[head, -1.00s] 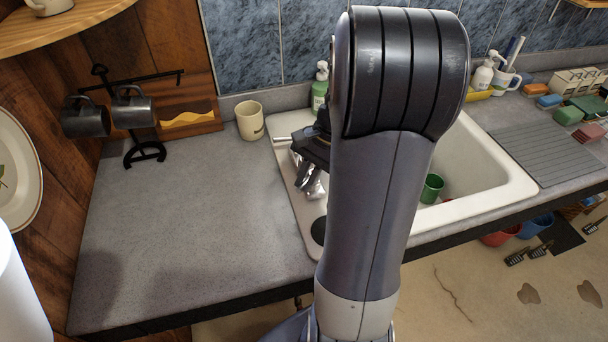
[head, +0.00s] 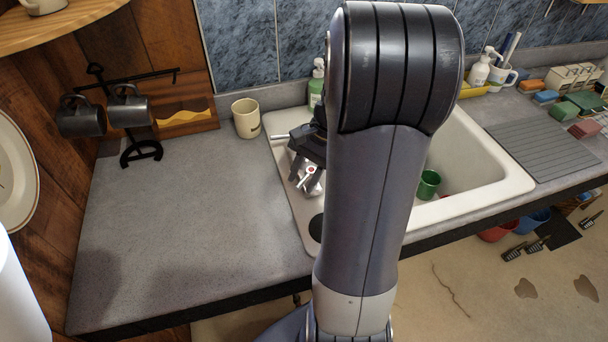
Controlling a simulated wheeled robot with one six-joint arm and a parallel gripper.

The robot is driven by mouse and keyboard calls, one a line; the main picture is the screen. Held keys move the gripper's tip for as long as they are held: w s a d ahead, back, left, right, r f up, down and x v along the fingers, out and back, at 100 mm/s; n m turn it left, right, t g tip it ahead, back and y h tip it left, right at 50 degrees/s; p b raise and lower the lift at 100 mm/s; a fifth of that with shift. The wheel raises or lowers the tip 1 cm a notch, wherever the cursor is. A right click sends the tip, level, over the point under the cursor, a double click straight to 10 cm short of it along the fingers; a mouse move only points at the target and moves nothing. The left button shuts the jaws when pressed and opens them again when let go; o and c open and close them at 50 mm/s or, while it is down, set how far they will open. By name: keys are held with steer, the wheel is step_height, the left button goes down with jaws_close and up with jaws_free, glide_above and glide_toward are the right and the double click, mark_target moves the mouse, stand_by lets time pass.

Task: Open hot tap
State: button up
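The sink (head: 470,200) is cream-white and set in the grey counter, mostly behind my arm. A metal tap part with a red mark (head: 309,174) shows on its left ledge, just below my dark gripper (head: 306,158). A thin chrome bar (head: 280,137) sticks out to the left beside the gripper. My arm hides the rest of the tap and part of the gripper. I cannot tell whether the fingers touch the tap or how far apart they are.
A cream mug (head: 246,118) and a green soap bottle (head: 316,85) stand behind the sink's left side. A green cup (head: 429,184) is in the basin. Dark mugs hang on a black stand (head: 140,150) at left. The left counter (head: 190,220) is clear.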

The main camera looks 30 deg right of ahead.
steer(key=v, duration=1.1)
steer(key=shift+b, duration=0.35)
steer(key=shift+f, duration=0.1)
steer(key=x, duration=1.1)
steer(key=shift+p, duration=0.35)
